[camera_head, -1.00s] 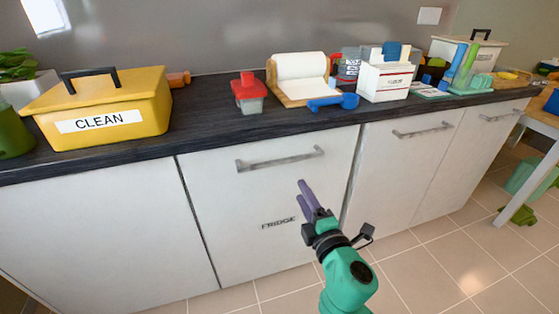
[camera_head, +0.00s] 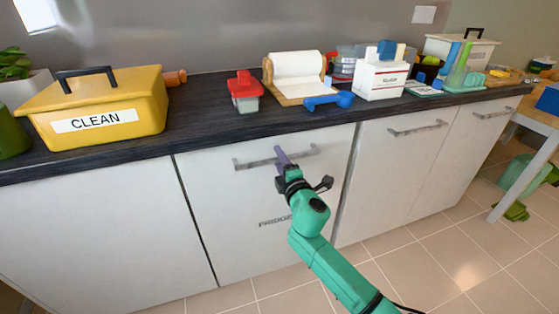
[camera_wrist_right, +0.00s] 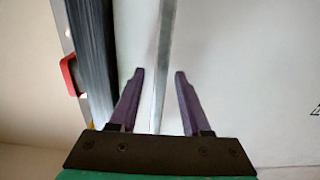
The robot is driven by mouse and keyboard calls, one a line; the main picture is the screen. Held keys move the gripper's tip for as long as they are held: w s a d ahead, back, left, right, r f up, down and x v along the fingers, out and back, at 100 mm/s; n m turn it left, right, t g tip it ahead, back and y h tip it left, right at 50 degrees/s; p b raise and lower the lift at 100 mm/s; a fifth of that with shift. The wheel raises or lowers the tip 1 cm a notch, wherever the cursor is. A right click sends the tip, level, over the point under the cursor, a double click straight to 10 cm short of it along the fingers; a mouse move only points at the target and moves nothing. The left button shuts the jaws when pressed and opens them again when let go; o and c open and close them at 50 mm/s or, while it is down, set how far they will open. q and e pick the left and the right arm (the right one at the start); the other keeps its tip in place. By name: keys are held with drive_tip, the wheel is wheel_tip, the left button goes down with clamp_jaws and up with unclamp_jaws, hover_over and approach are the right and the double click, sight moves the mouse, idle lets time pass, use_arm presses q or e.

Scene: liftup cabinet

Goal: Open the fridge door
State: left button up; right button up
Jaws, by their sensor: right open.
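The fridge door (camera_head: 228,205) is a white panel marked FRIDGE under the dark counter, and it is closed. Its grey horizontal bar handle (camera_head: 250,163) runs near the top of the door. My right gripper (camera_head: 281,154) is open with its purple fingertips at the middle of the handle. In the right wrist view the handle (camera_wrist_right: 163,60) runs between the two spread fingers of the right gripper (camera_wrist_right: 159,73), with a gap on each side. The fingers do not appear closed on it. My left gripper is not in view.
White cabinet fronts flank the door. The dark countertop (camera_head: 210,122) above holds a yellow CLEAN box (camera_head: 98,105), a red-lidded container (camera_head: 244,92), a paper roll (camera_head: 298,65) and a blue scoop (camera_head: 328,101). The tiled floor (camera_head: 440,250) in front is clear.

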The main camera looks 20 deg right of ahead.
clamp_jaws()
drive_tip(key=shift+s+a+f, duration=0.1)
drive_tip(key=shift+s, duration=0.15)
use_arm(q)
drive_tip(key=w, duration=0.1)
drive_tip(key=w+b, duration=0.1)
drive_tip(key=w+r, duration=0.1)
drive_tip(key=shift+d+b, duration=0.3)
use_arm(e)
drive_tip(key=s+a+m+h, duration=0.1)
drive_tip(key=s+m+h, duration=0.2)
drive_tip(key=s+h, duration=0.2)
drive_tip(key=s, duration=0.3)
drive_tip(key=shift+a+m+g+h, duration=0.3)
drive_tip(key=shift+a, duration=0.1)
unclamp_jaws()
drive_tip(key=shift+w, duration=0.15)
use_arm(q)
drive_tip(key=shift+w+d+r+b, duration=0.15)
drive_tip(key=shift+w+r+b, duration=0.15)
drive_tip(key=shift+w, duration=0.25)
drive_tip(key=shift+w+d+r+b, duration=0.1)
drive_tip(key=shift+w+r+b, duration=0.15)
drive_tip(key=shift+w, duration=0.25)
use_arm(e)
drive_tip(key=v, duration=1.4)
drive_tip(key=shift+s, duration=0.3)
